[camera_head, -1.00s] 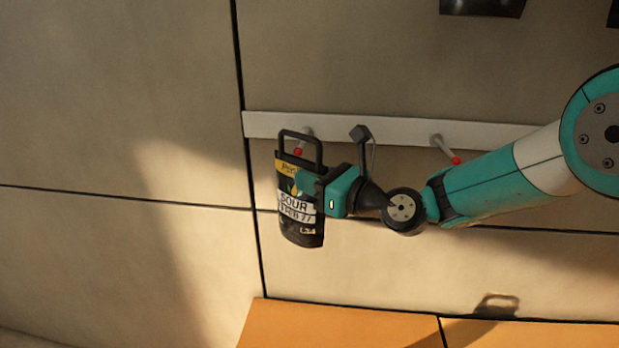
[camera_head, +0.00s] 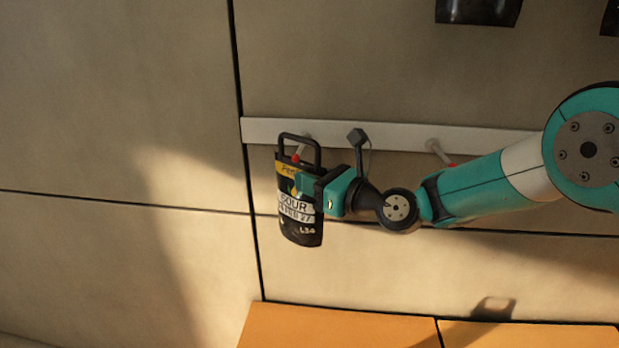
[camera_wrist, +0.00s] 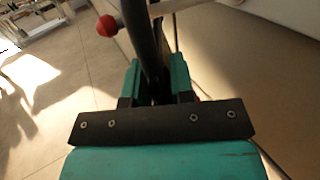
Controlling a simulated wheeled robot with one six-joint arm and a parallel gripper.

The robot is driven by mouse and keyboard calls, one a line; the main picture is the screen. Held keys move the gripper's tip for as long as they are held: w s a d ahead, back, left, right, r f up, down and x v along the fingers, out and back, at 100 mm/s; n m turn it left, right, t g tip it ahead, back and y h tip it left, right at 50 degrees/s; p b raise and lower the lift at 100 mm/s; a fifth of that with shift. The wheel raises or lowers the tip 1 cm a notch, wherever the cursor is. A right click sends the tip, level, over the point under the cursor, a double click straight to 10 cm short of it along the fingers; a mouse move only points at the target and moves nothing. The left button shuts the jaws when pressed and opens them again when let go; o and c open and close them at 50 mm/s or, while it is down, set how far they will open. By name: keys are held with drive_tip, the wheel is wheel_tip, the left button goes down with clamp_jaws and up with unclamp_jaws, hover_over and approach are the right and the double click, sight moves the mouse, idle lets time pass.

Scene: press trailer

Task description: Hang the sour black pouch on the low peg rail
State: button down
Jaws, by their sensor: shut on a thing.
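The sour black pouch (camera_head: 299,228) hangs upright from my gripper (camera_head: 308,186) in the head view, with a yellow band, a white label and a black loop handle (camera_head: 300,136) on top. My gripper is shut on the pouch near its upper right side. The low peg rail (camera_head: 385,135) is a pale strip on the wall behind. Its left red-tipped peg (camera_head: 296,158) shows within the handle's outline; I cannot tell whether the tip passes through the loop. In the wrist view a red peg tip (camera_wrist: 107,26) is left of the dark handle (camera_wrist: 144,45) between my fingers.
A second peg (camera_head: 440,153) on the rail is partly behind my arm. Dark items (camera_head: 478,10) hang higher up at the top right. An orange surface (camera_head: 340,325) lies below. The wall left of the rail is bare.

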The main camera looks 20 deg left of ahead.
drive_tip(key=shift+w+a+f, duration=0.15)
drive_tip(key=shift+w+f, duration=0.35)
drive_tip(key=shift+f, duration=0.05)
idle(0.9)
drive_tip(key=c, duration=0.9)
unclamp_jaws()
drive_tip(key=shift+f+b, duration=0.3)
drive_tip(key=b+v, duration=0.7)
drive_tip(key=v, duration=1)
drive_tip(key=s+d+f+n+g+h, duration=0.1)
drive_tip(key=s+d+n+g+h, duration=0.1)
drive_tip(key=s+d+n+h, duration=0.4)
drive_tip(key=s+d+f+n+g+h, duration=0.1)
drive_tip(key=s+d+n+g+h, duration=0.2)
drive_tip(key=s+d+n+h, duration=0.4)
drive_tip(key=s+d+n, duration=0.5)
drive_tip(key=s+n, duration=0.6)
drive_tip(key=n, duration=0.4)
drive_tip(key=shift+d, duration=0.2)
drive_tip(key=shift+w, duration=0.1)
